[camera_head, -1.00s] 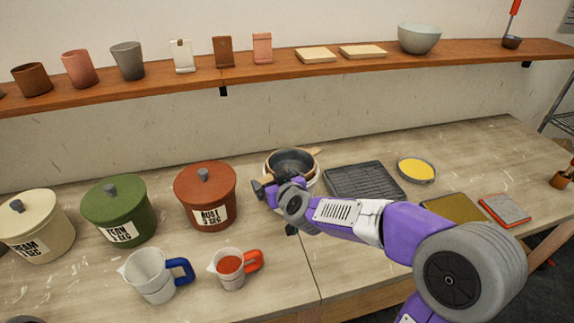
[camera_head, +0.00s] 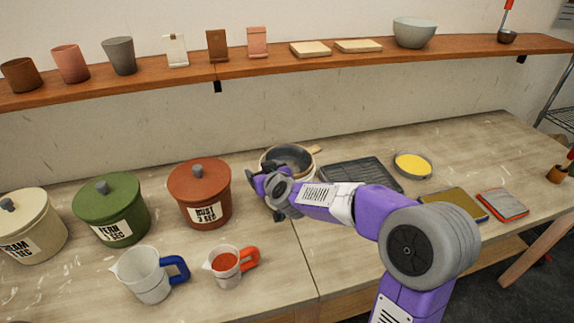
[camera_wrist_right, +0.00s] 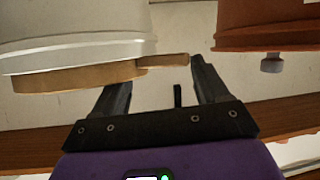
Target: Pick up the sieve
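The sieve (camera_head: 290,157) has a dark bowl and a wooden rim and rests on top of a pale round pot. In the right wrist view its wooden rim (camera_wrist_right: 75,79) and short wooden handle (camera_wrist_right: 162,59) show, the handle sticking out past the pot's edge. My right gripper (camera_head: 260,177) is at the left side of the pot and hides part of it. In the right wrist view my right gripper (camera_wrist_right: 163,70) is open, with its fingertips close to the handle; I cannot tell whether they touch it. My left gripper is not in view.
A red-brown lidded pot (camera_head: 200,190) stands close to the left of my right gripper. Two jugs, white (camera_head: 148,275) and red-handled (camera_head: 226,265), stand in front. A dark tray (camera_head: 360,178) lies to the right. A shelf (camera_head: 280,62) runs along the wall.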

